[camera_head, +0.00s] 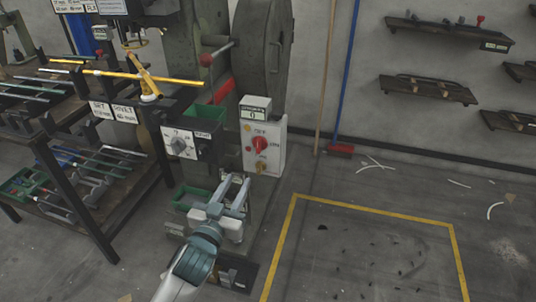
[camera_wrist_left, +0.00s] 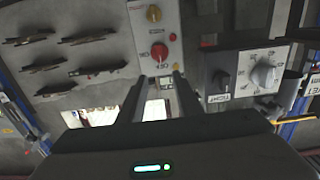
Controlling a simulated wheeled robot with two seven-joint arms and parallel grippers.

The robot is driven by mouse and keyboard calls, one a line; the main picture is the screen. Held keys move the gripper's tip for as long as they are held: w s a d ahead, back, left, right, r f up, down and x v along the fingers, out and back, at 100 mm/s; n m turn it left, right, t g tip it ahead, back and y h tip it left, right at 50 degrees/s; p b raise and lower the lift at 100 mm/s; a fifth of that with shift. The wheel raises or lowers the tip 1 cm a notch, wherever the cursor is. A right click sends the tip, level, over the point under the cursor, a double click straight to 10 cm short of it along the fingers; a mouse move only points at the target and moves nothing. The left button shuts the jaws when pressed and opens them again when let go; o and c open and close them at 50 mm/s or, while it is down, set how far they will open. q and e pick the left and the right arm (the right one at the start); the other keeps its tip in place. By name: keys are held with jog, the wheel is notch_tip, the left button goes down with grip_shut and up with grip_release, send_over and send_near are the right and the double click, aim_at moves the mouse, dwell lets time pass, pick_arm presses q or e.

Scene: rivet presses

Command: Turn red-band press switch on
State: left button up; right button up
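The press (camera_head: 205,45) is a dark grey-green machine with a large wheel and a red band (camera_head: 222,91) low on its body. A white switch box (camera_head: 276,150) on its front carries a red rotary knob (camera_head: 260,144) with lettering around it and a yellow knob (camera_head: 261,167) below. The red knob also shows in the left wrist view (camera_wrist_left: 159,52), just beyond the fingertips. My left gripper (camera_head: 236,180) is open and empty, below and in front of the box, apart from the knob. My right gripper is not in view.
A grey dial box with a white dial (camera_head: 180,145) and a black knob sits left of the switch box. A green bin (camera_head: 188,198) is beside my left gripper. A rack table (camera_head: 75,195) with rods stands left. The floor at right is mostly free, with a yellow outline (camera_head: 370,211).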

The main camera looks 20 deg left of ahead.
aim_at(257, 143)
pick_arm(q)
jog(key=shift+r, duration=0.45)
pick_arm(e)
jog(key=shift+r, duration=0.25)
pick_arm(q)
jog(key=shift+w, duration=0.1)
